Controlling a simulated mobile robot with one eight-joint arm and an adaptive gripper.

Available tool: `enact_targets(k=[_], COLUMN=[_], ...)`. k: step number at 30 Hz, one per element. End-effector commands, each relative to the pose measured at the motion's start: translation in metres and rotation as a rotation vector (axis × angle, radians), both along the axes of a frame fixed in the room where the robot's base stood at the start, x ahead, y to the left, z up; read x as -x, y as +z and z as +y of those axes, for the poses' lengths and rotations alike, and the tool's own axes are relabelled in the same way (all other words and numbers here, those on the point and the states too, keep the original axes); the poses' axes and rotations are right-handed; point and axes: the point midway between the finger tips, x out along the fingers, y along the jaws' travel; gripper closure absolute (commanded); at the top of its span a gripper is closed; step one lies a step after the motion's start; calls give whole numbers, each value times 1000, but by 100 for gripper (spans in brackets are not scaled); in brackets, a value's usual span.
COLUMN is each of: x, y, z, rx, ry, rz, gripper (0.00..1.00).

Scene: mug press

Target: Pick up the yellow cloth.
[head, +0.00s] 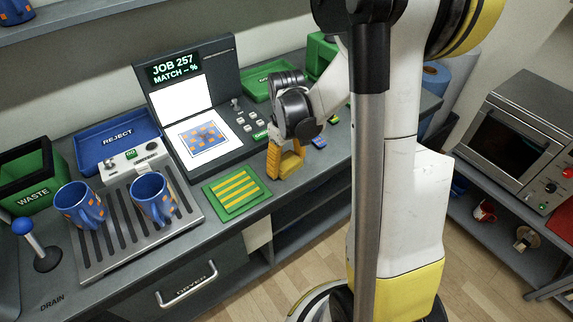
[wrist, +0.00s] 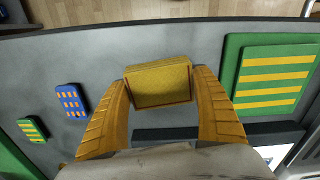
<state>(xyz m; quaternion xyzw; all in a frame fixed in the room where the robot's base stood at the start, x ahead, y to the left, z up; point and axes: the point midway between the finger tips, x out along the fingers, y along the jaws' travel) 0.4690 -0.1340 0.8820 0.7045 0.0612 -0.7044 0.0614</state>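The yellow cloth (wrist: 158,83) is a small folded block between the two orange fingers of my gripper (wrist: 160,82) in the wrist view. A finger lies against each side of it, with no clear gap. In the head view the cloth (head: 291,163) shows low between the fingers of my gripper (head: 287,158), at the counter's front part. The gripper points down and looks shut on the cloth. I cannot tell whether the cloth rests on the counter or is just above it.
A green mat with yellow stripes (head: 237,192) lies just left of my gripper on the counter (head: 255,225). Two blue mugs (head: 152,198) stand on the drain rack (head: 120,252). Small blue (wrist: 71,101) and green (wrist: 32,130) swatches lie on the gripper's other side.

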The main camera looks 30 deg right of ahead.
Motion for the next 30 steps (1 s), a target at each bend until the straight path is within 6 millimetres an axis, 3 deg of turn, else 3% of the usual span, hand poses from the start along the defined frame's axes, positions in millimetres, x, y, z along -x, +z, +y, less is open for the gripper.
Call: enact_targets(k=[2,14,23,30], x=[0,0,0,41], y=[0,4,46,78], z=[0,0,0,-39], rx=[0,0,0,0], ry=[0,0,0,-6], rz=[0,0,0,0], gripper=[51,51,51,51])
